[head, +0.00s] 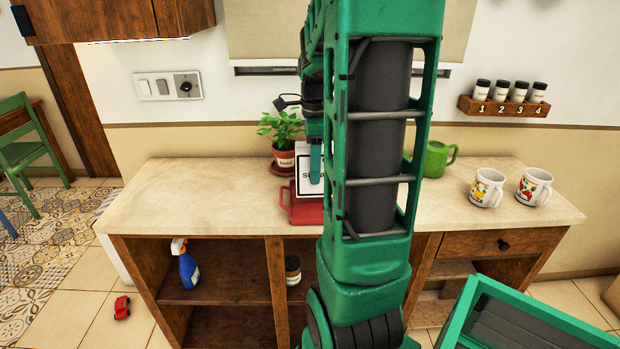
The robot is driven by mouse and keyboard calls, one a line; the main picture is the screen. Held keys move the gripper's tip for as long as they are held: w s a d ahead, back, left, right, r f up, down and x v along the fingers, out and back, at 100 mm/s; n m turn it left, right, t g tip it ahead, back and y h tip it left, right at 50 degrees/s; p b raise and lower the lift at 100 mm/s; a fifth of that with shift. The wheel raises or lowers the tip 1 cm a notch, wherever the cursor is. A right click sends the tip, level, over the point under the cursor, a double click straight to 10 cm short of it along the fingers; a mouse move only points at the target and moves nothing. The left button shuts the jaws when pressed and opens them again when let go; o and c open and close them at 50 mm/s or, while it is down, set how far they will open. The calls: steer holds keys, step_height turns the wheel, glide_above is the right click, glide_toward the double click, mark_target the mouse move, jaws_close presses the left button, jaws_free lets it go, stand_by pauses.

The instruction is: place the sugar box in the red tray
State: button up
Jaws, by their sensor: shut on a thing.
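The sugar box (305,184) is white with dark lettering that starts "su". It stands upright at the middle of the countertop, over or in the red tray (303,215); I cannot tell whether it touches the tray's floor. My gripper (315,162) comes down from above and is shut on the box's top; one teal finger shows against the box. The right part of the box and of the tray is hidden behind my arm.
A potted plant (283,155) stands close behind the tray. A green mug (438,159) and two white mugs (487,188) stand at the right. The counter's left part (190,195) is clear. A spray bottle (186,265) and a jar (292,270) are on the shelf below.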

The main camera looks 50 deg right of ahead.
steer(key=shift+f, duration=1.65)
steer(key=shift+f, duration=0.1)
steer(key=o, duration=1.5)
